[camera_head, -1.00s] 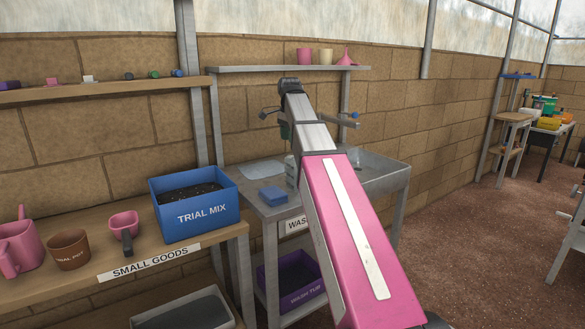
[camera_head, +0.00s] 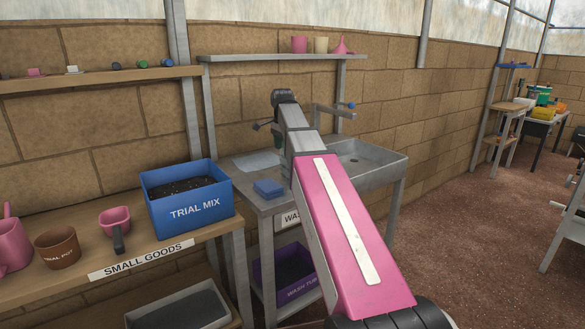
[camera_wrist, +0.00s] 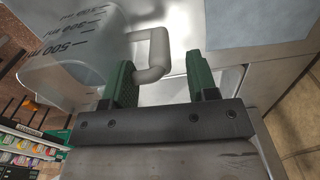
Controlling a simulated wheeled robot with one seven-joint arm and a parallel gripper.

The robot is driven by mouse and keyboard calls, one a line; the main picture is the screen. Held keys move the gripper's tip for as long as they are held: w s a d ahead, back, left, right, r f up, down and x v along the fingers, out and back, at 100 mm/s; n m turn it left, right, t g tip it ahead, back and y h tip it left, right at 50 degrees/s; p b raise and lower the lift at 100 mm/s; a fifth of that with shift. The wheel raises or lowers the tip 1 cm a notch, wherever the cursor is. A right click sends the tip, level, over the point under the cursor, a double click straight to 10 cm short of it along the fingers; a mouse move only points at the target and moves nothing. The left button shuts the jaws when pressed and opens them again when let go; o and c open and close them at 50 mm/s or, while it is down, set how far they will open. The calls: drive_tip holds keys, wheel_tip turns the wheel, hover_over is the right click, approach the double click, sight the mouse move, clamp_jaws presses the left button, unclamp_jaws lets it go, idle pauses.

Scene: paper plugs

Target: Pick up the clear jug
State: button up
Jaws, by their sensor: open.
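The clear jug (camera_wrist: 75,50) fills the upper left of the wrist view, with dark volume marks on its wall. Its pale loop handle (camera_wrist: 152,52) sticks out to the right, between and just beyond the green fingertips. My gripper (camera_wrist: 158,64) is open, with one finger on each side of the handle. The left finger is very close to the handle and jug wall; I cannot tell if it touches. In the head view my arm hides the jug, and a little of the gripper (camera_head: 278,141) shows above the sink bench.
A blue block (camera_head: 268,188) sits at the near edge of the sink bench (camera_head: 262,206). The sink basin (camera_head: 365,153) and a tap (camera_head: 335,109) are to the right. A shelf (camera_head: 265,57) with cups is above. A blue trial mix bin (camera_head: 194,207) stands left.

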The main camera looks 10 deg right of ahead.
drive_tip(key=shift+f, duration=1.55)
clamp_jaws()
drive_tip(key=shift+r, duration=0.15)
